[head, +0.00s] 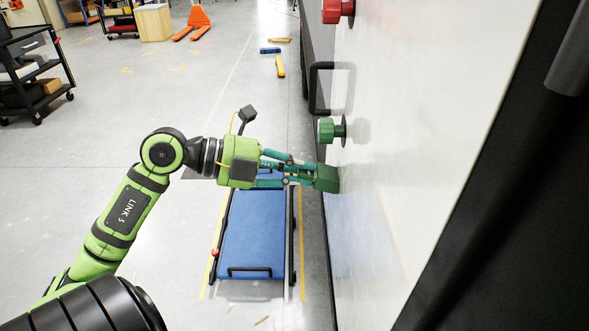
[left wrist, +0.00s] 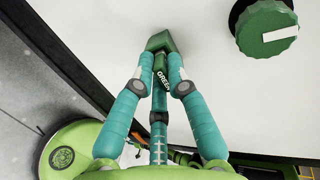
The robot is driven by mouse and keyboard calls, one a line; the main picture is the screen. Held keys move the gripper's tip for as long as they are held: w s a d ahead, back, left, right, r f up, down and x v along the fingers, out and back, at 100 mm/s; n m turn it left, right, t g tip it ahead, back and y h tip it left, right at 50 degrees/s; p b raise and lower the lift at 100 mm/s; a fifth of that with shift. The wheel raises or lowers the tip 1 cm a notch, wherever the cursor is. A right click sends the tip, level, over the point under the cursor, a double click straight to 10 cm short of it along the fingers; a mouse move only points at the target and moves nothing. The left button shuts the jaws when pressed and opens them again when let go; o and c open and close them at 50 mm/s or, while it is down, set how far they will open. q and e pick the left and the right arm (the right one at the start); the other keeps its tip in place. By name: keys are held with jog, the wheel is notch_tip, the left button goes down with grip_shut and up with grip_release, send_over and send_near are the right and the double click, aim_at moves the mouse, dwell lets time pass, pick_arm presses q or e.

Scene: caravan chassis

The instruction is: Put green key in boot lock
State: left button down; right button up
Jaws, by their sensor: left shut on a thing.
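My left gripper (head: 303,174) is shut on the green key, close to the white panel. In the left wrist view the green key (left wrist: 161,77), marked "GREEN", sits between the fingertips (left wrist: 160,88). A dark green block (left wrist: 160,42) is at the key's far end, at or near the panel; it also shows in the head view (head: 326,179). I cannot tell whether it is part of the key or of the lock. No lock opening is visible. My right gripper is not in view.
A green knob (head: 328,130) sticks out of the white panel (head: 390,140) just above my gripper. A black handle (head: 316,90) and a red knob (head: 335,10) are farther along. A blue creeper board (head: 252,235) lies on the floor below. A black cart (head: 35,75) stands far left.

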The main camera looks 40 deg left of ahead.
pick_arm(q)
jog(key=c, duration=1.2)
grip_release()
jog(key=shift+f, duration=0.1)
jog(key=shift+o, duration=0.2)
jog(key=v, duration=1.2)
jog(key=shift+w, duration=0.1)
